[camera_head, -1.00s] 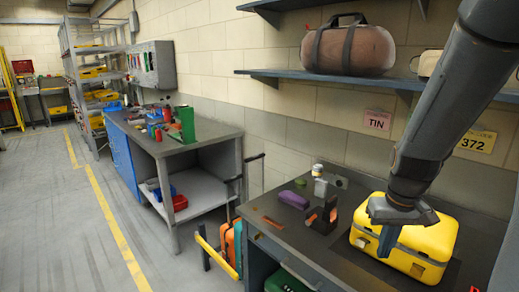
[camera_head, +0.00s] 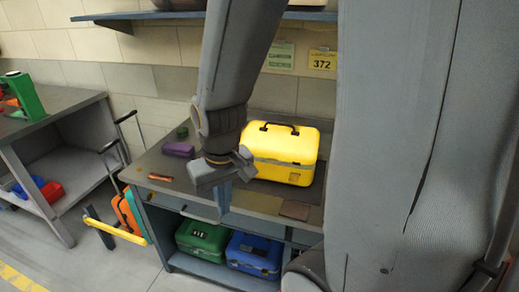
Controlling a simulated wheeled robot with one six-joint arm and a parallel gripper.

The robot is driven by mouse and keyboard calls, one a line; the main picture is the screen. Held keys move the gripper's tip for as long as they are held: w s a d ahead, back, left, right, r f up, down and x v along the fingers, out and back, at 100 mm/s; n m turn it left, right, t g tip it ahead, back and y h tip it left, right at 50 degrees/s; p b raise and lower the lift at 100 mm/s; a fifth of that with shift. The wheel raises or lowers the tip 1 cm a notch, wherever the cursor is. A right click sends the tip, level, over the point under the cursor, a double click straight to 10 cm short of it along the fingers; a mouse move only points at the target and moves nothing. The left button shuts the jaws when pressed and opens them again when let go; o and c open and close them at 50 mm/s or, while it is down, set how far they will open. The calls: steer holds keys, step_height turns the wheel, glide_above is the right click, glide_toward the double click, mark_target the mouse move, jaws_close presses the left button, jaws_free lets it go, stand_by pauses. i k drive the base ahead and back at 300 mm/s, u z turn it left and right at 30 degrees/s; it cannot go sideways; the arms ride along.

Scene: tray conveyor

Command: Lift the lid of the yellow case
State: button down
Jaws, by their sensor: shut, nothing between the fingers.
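The yellow case (camera_head: 280,158) stands on the dark workbench top, with its lid down. A dark carrying handle (camera_head: 280,126) sits on top of it, and a small latch-like patch shows low on its front.
A purple object (camera_head: 178,149) and an orange-brown tool (camera_head: 160,177) lie on the bench to the left. Green (camera_head: 202,240) and blue (camera_head: 254,255) cases sit on the shelf below. A trolley with a yellow bar (camera_head: 115,230) stands left. A wall shelf (camera_head: 150,15) runs above.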

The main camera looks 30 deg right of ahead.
mark_target(274, 142)
steer(key=u, duration=0.05)
steer(key=k, duration=1.05)
steer(key=z, duration=0.6)
steer(key=i, duration=0.45)
steer(key=u, duration=0.05)
